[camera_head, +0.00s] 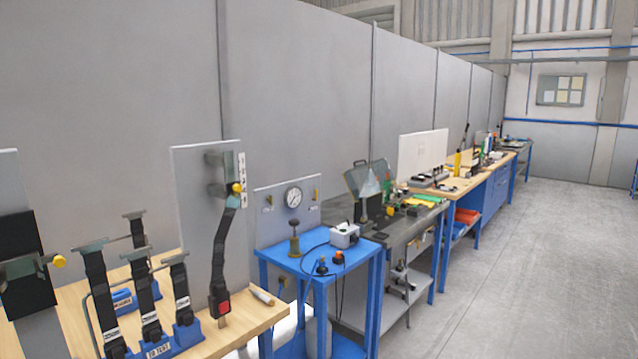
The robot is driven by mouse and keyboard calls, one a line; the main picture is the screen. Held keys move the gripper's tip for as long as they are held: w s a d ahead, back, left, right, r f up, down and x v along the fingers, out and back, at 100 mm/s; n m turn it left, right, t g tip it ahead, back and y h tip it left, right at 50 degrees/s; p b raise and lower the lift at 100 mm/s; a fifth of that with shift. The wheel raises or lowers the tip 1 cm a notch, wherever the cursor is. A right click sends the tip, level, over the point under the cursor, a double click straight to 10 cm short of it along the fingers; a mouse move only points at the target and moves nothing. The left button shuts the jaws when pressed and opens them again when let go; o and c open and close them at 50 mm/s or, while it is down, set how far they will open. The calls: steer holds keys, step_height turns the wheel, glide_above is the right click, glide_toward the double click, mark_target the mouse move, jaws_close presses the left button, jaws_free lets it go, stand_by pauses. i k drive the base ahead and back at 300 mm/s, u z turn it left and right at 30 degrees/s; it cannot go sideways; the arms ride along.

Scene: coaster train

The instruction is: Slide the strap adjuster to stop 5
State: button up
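The strap adjuster, with a yellow knob (237,187), sits near the top of an upright grey panel (195,215) on the wooden bench at the left. A pale strip with small dark marks (242,165) runs beside it; the stop numbers are too small to read. A black strap (221,250) hangs from the adjuster to a buckle with a red button (223,308) at the bench edge. My gripper is not in view.
Several black straps stand in blue bases (187,335) on the wooden bench (240,330). A screwdriver-like tool (263,295) lies by the buckle. A blue table (310,262) with a gauge panel (290,212) stands to the right. The floor (530,260) at the right is clear.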

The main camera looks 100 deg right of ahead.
mark_target(235, 186)
steer(key=z, duration=2.3)
steer(key=k, duration=1.15)
steer(key=z, duration=0.4)
steer(key=i, duration=1.5)
steer(key=u, duration=0.55)
